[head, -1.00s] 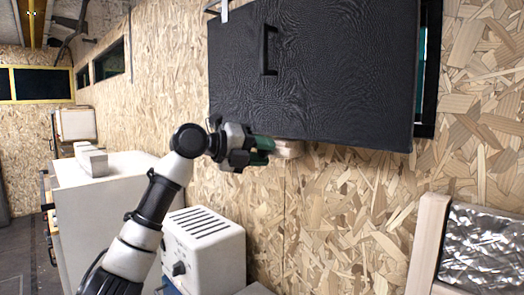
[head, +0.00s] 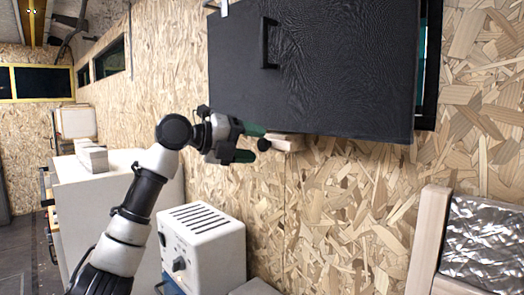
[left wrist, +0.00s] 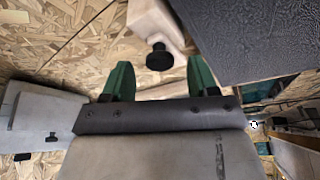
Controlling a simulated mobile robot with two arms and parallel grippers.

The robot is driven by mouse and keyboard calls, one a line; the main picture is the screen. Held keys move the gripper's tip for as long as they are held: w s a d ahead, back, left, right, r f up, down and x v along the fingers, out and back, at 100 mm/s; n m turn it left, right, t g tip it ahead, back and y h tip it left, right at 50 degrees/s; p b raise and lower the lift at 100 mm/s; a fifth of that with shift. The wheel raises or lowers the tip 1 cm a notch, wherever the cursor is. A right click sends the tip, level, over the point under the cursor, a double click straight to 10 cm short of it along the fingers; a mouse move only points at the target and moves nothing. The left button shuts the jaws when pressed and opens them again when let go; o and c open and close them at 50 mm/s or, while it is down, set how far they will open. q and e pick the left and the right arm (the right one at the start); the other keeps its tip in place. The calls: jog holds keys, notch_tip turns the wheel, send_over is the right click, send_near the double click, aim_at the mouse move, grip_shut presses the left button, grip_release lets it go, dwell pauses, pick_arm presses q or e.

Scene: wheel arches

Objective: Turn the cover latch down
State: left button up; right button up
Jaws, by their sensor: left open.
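The black cover (head: 320,75) hangs on the chipboard wall, with a black handle (head: 268,43) on its face. The cover latch (head: 289,142) is a pale wooden block at the cover's lower edge, with a black knob (head: 264,144) on its front. My left gripper (head: 250,143) is open, its green fingers pointing at the knob from the left. In the left wrist view the knob (left wrist: 159,57) lies between the two fingertips (left wrist: 160,67), apart from both. The latch's wood (left wrist: 152,20) runs up out of that view beside the cover (left wrist: 250,35). My right gripper is not seen.
A white vented box (head: 205,245) with a dial stands below my left arm. A pale cabinet (head: 110,215) is at the left. A foil-faced panel with a wooden frame (head: 428,240) is at the lower right. The wall below the cover is clear.

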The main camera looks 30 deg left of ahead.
pick_arm(q)
jog(key=b+v, duration=0.2)
jog(key=v, duration=0.5)
jog(key=shift+s+a, duration=0.25)
jog(key=shift+a, duration=0.05)
